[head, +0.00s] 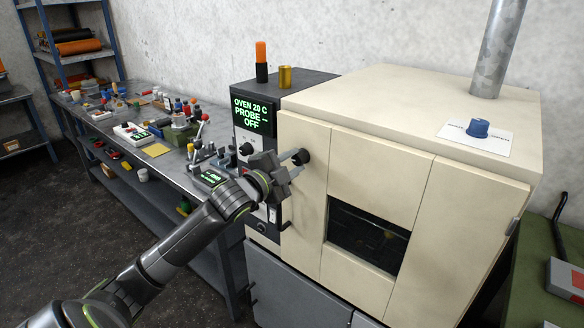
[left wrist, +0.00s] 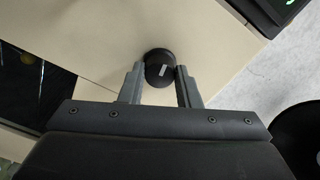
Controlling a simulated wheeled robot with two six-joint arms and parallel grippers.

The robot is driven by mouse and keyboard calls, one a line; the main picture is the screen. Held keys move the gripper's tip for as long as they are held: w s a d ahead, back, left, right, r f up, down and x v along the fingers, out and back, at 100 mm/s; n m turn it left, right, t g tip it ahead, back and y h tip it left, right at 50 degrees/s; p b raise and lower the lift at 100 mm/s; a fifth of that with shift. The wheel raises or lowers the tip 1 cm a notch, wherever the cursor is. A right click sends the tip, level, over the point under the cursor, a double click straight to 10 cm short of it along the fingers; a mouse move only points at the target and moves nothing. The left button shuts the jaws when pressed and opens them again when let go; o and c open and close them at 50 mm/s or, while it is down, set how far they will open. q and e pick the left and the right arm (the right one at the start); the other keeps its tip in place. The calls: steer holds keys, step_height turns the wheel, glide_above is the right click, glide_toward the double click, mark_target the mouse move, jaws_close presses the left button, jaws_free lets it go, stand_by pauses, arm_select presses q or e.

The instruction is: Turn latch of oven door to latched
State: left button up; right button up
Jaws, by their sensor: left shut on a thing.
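The cream oven (head: 400,110) stands at the right, its door (head: 378,180) on the front with a dark window (head: 368,236). The latch is a round black knob (head: 305,156) near the upper left of the front. My left gripper (head: 291,164) is at the knob, shut on it. In the left wrist view the knob (left wrist: 159,66) sits between the two fingers and shows a pale slanted mark. The fingers hide part of its sides. I cannot read any latch labels. My right gripper is not in view.
A control panel (head: 253,114) reading "OVEN 20 C, PROBE, OFF" is left of the front. A blue knob (head: 478,128) on a card marked "OPEN" is on the oven top. A cluttered bench (head: 107,128) runs along the left. A green table (head: 540,270) stands at the right.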

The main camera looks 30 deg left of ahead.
arm_select(q)
steer(key=shift+m+b, duration=0.3)
steer(key=shift+m, duration=0.6)
steer(key=o, duration=1)
steer(key=shift+s+f, duration=0.1)
steer(key=shift+s, duration=0.15)
steer(key=shift+s+a+p, duration=0.25)
steer(key=shift+s+p, duration=0.35)
steer(key=shift+s, duration=2.2)
steer(key=shift+s+a+p, duration=0.2)
steer(key=shift+s+p, duration=0.45)
steer(key=shift+s, duration=2.15)
steer(key=shift+s+a+p, duration=0.25)
steer(key=shift+s+p, duration=0.35)
steer(key=shift+s, duration=2.2)
